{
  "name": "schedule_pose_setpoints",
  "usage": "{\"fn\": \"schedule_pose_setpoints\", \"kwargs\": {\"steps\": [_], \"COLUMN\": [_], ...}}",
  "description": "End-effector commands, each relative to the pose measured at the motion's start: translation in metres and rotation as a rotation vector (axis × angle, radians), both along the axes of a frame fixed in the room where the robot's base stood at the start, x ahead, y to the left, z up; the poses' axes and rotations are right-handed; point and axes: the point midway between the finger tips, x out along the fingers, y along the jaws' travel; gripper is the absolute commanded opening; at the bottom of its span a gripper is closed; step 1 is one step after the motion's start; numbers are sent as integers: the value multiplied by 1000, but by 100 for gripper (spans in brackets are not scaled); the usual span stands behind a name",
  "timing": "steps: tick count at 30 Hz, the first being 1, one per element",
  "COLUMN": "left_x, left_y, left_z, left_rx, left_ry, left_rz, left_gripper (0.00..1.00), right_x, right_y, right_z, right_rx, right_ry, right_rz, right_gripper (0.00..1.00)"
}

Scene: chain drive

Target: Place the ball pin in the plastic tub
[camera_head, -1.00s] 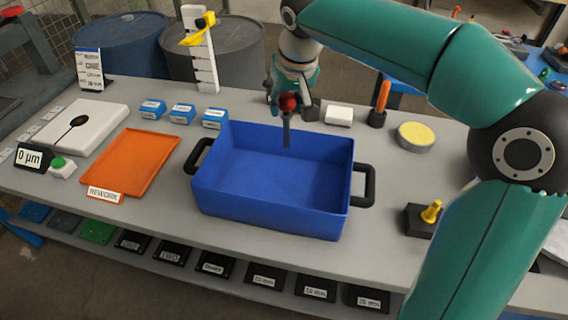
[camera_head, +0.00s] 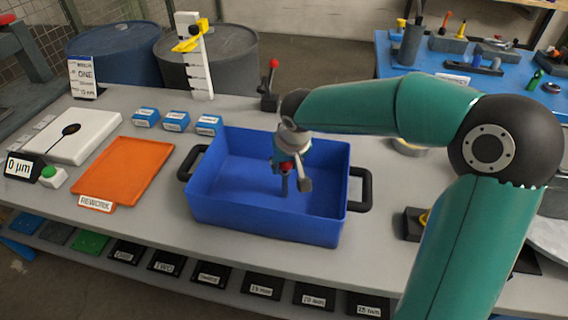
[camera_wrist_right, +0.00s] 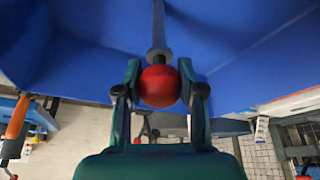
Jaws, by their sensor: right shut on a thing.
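The ball pin (camera_wrist_right: 159,85) has a red ball and a grey shank. My right gripper (camera_head: 288,168) is shut on its red ball, with one finger on each side in the right wrist view (camera_wrist_right: 159,90). The shank points down from the gripper. The plastic tub (camera_head: 217,208) is a blue open box with black handles on the bench. My right gripper and the pin are over the tub's inside, within its walls as seen from the head. I cannot tell whether the pin's tip touches the floor. My left gripper is not in view.
An orange rework tray (camera_head: 122,168) lies left of the tub, with small blue boxes (camera_head: 176,121) behind. A dark stand with a red knob (camera_head: 270,85) is behind the tub. A white stepped post (camera_head: 198,70) stands at the back.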

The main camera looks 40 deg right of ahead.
Motion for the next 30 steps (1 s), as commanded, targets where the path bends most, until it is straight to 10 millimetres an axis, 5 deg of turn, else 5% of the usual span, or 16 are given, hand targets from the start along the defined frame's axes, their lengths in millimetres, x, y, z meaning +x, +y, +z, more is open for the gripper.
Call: {"fn": "schedule_pose_setpoints", "kwargs": {"steps": [9, 10, 14, 30], "left_x": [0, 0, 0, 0], "left_y": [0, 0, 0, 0], "left_z": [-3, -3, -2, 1], "left_rx": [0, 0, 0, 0], "left_ry": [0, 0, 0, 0], "left_rz": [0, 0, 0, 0], "left_gripper": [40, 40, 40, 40], "right_x": [0, 0, 0, -4], "right_y": [0, 0, 0, 2], "right_z": [-2, -3, -1, 16], "right_rx": [-1, 0, 0, -2], "right_ry": [-3, -2, -1, -6], "right_rz": [-1, -1, -1, 0], "right_gripper": [0, 40, 62, 63]}}
